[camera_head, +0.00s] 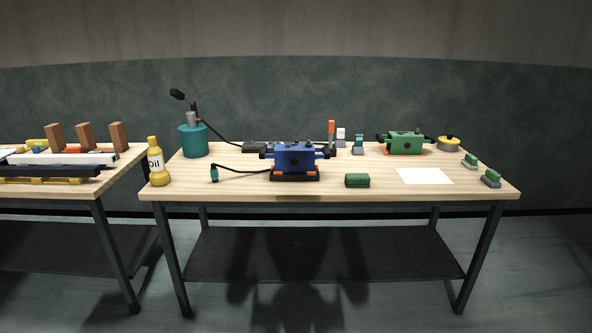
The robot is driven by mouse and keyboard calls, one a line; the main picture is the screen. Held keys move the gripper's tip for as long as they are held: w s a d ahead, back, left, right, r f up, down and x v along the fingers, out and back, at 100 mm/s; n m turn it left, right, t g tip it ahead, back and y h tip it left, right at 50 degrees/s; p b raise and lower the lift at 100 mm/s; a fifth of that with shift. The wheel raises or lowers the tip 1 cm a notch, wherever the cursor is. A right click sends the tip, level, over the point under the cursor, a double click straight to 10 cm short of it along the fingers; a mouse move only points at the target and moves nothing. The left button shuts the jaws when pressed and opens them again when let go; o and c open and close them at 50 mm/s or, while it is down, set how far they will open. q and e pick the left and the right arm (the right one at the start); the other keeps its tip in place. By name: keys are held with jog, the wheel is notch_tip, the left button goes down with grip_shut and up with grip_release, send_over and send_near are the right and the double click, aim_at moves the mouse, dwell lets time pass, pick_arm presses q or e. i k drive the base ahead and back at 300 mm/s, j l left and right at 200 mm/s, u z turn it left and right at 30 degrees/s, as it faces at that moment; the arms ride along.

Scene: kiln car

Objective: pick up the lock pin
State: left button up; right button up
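I cannot single out a lock pin for sure at this distance. A thin upright piece with an orange top (331,129) stands at the back middle of the wooden table (250,187). A blue machine (296,157) with dark side knobs sits on a dark base in front of it. A green machine (405,143) stands on an orange base at the back right. Small pieces on top of both machines are too small to make out. Neither of my grippers is in view; only a shadow falls on the floor.
A yellow oil bottle (157,163) stands at the left front corner, with a teal canister (193,140) behind. A green block (357,180), a white sheet (424,176) and small green-grey pieces (491,178) lie right. A second table (60,190) stands left, with a gap between.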

aim_at(331, 123)
jog(key=i+l+u, duration=0.1)
jog(key=u, duration=0.25)
jog(key=i+l+u, duration=0.15)
jog(key=u, duration=0.2)
jog(key=i+l+u, duration=0.2)
jog(key=u, duration=0.15)
jog(key=i+l+u, duration=0.1)
jog(key=l, duration=0.2)
jog(key=i+l, duration=0.2)
jog(key=i+l+u, duration=0.15)
jog(key=l, duration=0.25)
